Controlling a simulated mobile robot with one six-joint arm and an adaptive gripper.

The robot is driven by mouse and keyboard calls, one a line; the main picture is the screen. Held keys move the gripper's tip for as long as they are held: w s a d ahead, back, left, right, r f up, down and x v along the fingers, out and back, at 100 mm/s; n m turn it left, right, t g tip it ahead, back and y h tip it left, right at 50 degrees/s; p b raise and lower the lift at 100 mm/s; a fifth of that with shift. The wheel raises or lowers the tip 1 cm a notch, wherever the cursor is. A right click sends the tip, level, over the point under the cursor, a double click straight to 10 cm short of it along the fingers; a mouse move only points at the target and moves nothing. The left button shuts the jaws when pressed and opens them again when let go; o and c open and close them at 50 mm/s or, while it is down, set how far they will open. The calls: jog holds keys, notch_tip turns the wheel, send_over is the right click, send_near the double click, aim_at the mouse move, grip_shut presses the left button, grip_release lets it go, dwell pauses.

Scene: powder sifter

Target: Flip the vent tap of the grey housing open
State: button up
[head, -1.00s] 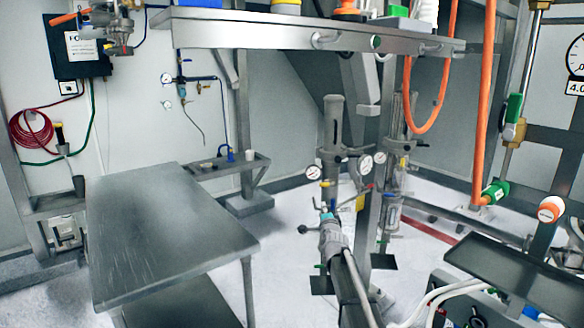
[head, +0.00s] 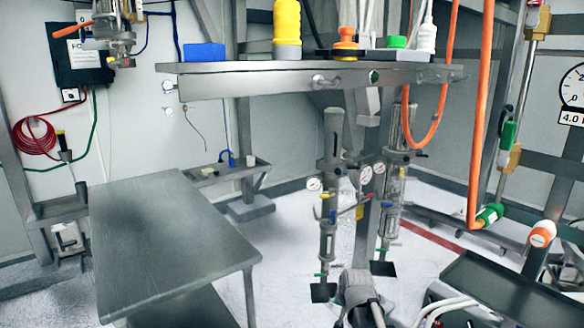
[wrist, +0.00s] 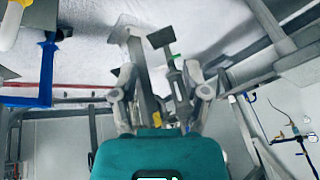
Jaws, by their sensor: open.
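Two upright grey cylinder assemblies stand at the centre of the head view. The nearer one, likely the grey housing (head: 327,242), carries a round gauge, yellow and blue fittings and a small green tap (head: 322,274) low down. I cannot tell which fitting is the vent tap or its position. In the wrist view, my gripper (wrist: 162,78) has its fingers spread. A grey tube (wrist: 180,88) with a green fitting (wrist: 178,63) shows between and beyond the fingers, apart from them. In the head view my wrist is at the bottom centre, and the fingertips cannot be made out.
A bare steel table (head: 165,240) stands at left. An overhead shelf (head: 300,82) carries bottles and a blue box. An orange hose (head: 478,120) hangs at right, above a dark tray (head: 510,285). Floor shows between table and cylinders.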

jog(key=s+d+n+g, duration=0.1)
jog(key=s+g, duration=0.1)
jog(key=s, duration=0.5)
jog(key=s+d+n+g+h+p, duration=0.1)
jog(key=s+n+g, duration=0.1)
jog(key=s, duration=0.5)
jog(key=shift+s+d+g+p, duration=0.3)
jog(key=shift+s+d+g, duration=0.1)
jog(key=shift+g, duration=0.1)
